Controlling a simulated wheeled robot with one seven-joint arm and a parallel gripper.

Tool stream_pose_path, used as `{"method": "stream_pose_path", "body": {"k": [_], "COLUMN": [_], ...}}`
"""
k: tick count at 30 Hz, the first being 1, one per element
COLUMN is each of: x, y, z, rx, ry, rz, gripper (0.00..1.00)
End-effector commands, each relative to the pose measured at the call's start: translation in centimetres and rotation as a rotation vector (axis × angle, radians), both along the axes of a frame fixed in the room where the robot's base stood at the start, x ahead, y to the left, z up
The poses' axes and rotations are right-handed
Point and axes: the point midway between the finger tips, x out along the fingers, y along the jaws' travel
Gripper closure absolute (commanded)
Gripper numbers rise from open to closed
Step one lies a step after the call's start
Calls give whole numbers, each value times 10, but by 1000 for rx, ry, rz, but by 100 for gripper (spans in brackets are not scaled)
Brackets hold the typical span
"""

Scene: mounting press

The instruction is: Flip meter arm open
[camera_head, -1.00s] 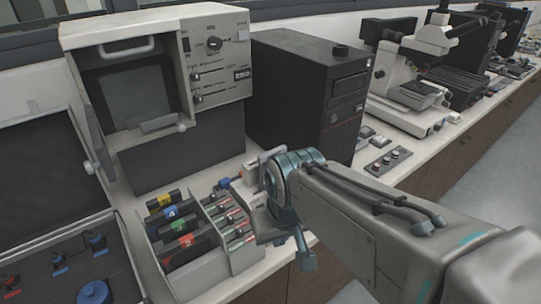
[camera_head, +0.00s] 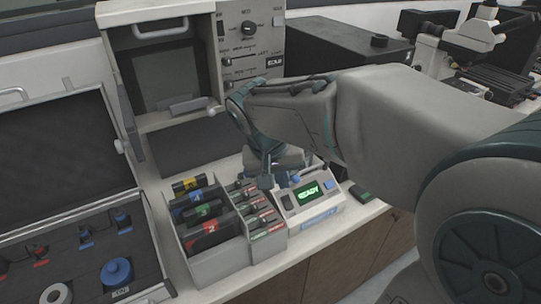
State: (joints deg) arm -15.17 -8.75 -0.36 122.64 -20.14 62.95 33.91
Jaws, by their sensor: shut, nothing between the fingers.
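The meter (camera_head: 318,203) is a small pale box on the bench with a green lit display reading READY. A blue button shows at its right, and a small blue knob (camera_head: 295,179) at its upper left. My gripper (camera_head: 267,181) points down at the meter's back left corner, shut and empty. It is close to the meter; I cannot tell whether it touches. The meter's arm cannot be made out clearly, as my wrist and gripper cover the back of the meter.
A rack (camera_head: 233,254) of colour-labelled cartridges and small tubes stands just left of the meter. An open dark case (camera_head: 70,235) lies further left. The cream press cabinet (camera_head: 160,20) and a black box (camera_head: 345,50) stand behind. A small dark green object (camera_head: 361,193) lies right of the meter.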

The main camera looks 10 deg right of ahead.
Motion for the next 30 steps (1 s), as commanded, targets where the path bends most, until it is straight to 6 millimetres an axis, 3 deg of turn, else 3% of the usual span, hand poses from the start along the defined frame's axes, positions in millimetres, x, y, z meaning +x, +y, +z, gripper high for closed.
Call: {"method": "stream_pose_path", "body": {"k": [3,10,24,30], "x": [39,81,89,92], "y": [24,55,61,52], "z": [1,5,6,-8], "rx": [-96,-205,-225,-227], "ry": [-34,-127,-155,-152], "rz": [-60,-153,-175,-177], "gripper": [100,100,100,100]}}
